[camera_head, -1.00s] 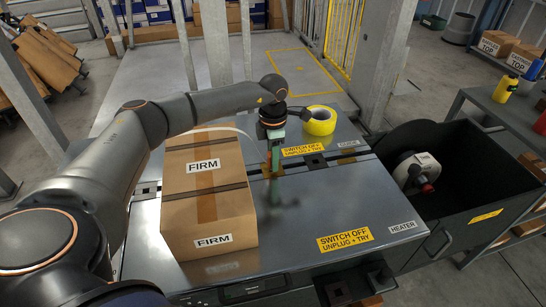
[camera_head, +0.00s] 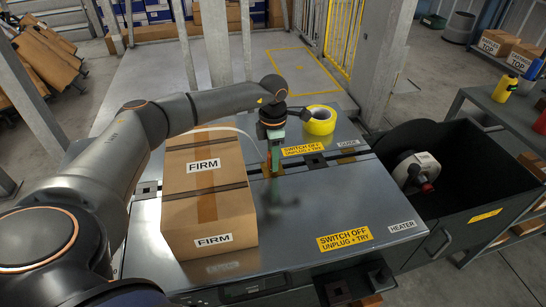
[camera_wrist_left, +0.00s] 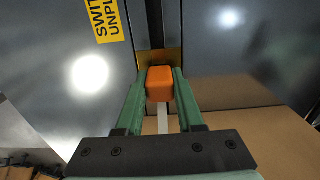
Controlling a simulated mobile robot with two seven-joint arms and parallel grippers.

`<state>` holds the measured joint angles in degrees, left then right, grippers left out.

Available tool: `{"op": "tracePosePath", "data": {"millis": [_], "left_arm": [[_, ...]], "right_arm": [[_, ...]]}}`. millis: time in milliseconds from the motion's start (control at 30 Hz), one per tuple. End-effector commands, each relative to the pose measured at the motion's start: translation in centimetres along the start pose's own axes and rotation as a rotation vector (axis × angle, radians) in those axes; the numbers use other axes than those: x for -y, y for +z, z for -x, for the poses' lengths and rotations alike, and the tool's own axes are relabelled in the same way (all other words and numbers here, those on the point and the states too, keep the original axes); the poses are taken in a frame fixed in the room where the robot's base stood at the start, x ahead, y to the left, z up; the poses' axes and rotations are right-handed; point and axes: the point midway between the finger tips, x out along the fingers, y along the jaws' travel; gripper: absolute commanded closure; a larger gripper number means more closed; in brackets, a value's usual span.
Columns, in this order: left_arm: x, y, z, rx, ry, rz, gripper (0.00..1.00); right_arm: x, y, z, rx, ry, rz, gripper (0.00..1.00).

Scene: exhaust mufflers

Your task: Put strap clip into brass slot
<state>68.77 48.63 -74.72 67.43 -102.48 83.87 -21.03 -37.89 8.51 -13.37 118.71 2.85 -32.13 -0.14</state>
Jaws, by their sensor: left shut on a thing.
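A pale strap (camera_wrist_left: 162,120) trails from the clip between the fingers. The brass slot (camera_wrist_left: 160,57) lies just past the clip, in line with it and with the dark groove. Whether the clip's tip is inside the slot cannot be seen. In the head view the fingertips hide most of the slot and clip. My right gripper is not seen.
A taped carton (camera_head: 205,195) marked FIRM stands close to the left of the gripper. A yellow tape roll (camera_head: 320,121) lies behind to the right. The machine top (camera_head: 330,200) to the right front is clear. A black bin (camera_head: 470,190) hangs at the right.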

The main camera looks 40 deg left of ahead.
Motion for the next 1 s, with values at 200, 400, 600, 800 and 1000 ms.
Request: {"op": "tracePosePath", "data": {"millis": [200, 400, 600, 800, 1000], "left_arm": [[0.01, 0.00, -0.52, 0.000, 0.000, 0.000, 1.00], [0.01, 0.01, -0.85, 0.000, 0.000, 0.000, 0.62], [0.01, 0.01, -0.78, 0.000, 0.000, 0.000, 0.40], [0.00, 0.01, -0.77, 0.000, 0.000, 0.000, 0.28], [0.00, 0.00, -0.78, 0.000, 0.000, 0.000, 0.28]], "right_arm": [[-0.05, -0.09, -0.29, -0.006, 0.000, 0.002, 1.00], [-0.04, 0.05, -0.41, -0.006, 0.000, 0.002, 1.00], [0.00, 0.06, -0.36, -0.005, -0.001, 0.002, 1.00], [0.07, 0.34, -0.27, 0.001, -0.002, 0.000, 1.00], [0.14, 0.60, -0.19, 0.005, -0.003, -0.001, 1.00]]}}
